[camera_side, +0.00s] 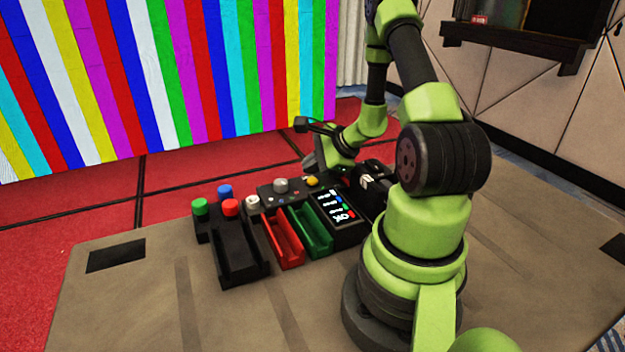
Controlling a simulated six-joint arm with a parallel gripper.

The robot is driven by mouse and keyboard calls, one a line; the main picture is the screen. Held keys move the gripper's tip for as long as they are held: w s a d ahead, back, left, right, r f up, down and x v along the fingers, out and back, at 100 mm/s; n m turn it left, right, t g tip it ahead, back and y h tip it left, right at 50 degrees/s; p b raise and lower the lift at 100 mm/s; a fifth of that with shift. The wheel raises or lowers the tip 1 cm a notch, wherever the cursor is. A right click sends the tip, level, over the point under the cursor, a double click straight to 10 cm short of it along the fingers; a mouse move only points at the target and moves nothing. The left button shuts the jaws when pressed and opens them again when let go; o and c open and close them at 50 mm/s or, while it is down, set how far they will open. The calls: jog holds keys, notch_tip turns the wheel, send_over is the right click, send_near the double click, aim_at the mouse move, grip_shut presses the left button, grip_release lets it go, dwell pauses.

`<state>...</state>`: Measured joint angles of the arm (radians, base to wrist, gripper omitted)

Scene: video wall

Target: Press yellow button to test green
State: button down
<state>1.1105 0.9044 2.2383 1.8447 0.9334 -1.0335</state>
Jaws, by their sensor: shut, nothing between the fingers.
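The yellow button (312,181) sits on a dark control box at the back of the table. My gripper (311,164) is shut and empty, just above and behind the yellow button. Whether its tips touch the button I cannot tell. A green-topped piece (200,206) stands at the left end of the group of devices. A green tray (316,238) lies in front of the control box and looks empty. The video wall (180,75) behind shows vertical stripes in many colours, green among them.
A blue-topped piece (225,190), a red-topped piece (231,207) and a white knob (252,201) stand nearby. A black tray (238,262), a red tray (287,245) and a small display (341,208) crowd the middle. The table's front left (130,300) is clear.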

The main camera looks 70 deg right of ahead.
aim_at(312, 181)
jog(key=shift+f, duration=0.15)
dwell(0.3)
jog(key=shift+f, duration=0.25)
jog(key=shift+f, duration=0.45)
dwell(0.6)
jog(key=shift+r, duration=0.9)
jog(key=shift+r, duration=0.1)
jog(key=shift+r, duration=2.4)
